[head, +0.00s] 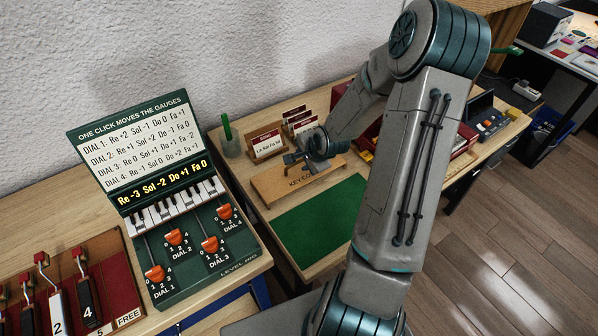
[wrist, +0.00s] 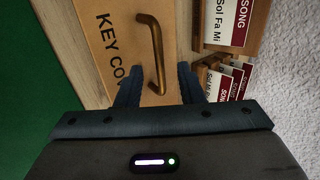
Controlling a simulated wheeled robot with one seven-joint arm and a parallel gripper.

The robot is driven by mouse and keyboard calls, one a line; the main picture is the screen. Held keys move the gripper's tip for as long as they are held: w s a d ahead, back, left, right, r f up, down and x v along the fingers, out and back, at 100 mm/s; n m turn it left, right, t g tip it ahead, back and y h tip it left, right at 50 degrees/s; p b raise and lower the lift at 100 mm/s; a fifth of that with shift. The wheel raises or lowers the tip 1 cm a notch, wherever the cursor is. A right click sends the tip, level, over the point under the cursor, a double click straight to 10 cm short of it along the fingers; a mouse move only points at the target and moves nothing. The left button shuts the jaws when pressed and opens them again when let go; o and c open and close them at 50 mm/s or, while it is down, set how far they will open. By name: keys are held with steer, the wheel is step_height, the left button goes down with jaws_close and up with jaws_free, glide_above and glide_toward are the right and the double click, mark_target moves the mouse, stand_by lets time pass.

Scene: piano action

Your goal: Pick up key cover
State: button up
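The key cover (head: 270,187) is a light wooden board lettered "KEY CO…" on the table beyond the green mat. It also shows in the wrist view (wrist: 108,60), with a bronze bar handle (wrist: 157,45) on it. My gripper (head: 300,161) is over the cover, at its handle. In the wrist view my gripper (wrist: 158,74) has its two fingers apart, one on each side of the handle's near end, with visible gaps. The fingers are not closed on it.
The green mat (head: 318,222) in front is bare. A dial panel with small piano keys (head: 185,210) stands at left.

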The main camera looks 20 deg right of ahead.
steer(key=shift+w+f, duration=0.15)
steer(key=shift+f, duration=0.15)
jaws_close()
stand_by(1.3)
